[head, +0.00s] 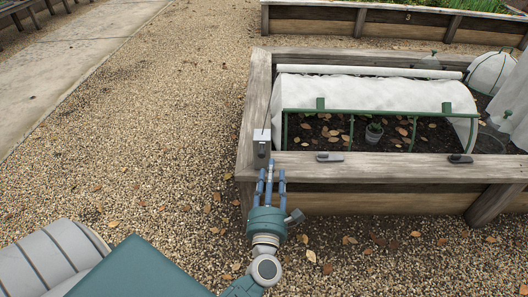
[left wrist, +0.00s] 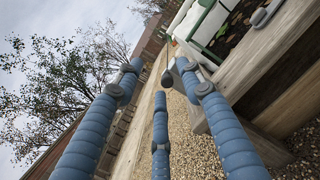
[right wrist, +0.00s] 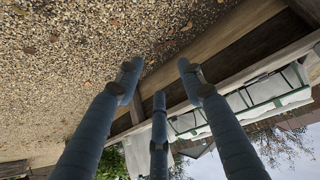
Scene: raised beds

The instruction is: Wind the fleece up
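The white fleece (head: 375,92) lies over a green hooped frame (head: 350,111) in the raised bed, with its front side open. A pale roll or tube (head: 368,71) runs along its back edge. A grey box with a dark handle, the winder by its look (head: 262,148), stands at the bed's near left corner. My left gripper (head: 270,172) is just in front of it; its fingers are apart. In the left wrist view a dark knob on a thin rod (left wrist: 167,78) shows between or just beyond the fingertips; contact is unclear. My right gripper (right wrist: 157,80) is open and empty, outside the head view.
The bed's wooden rim (head: 400,167) bears two grey clip-like pieces, one at left (head: 330,157) and one at right (head: 460,158). A white cloche (head: 490,72) stands at right. Open gravel (head: 160,130) lies left.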

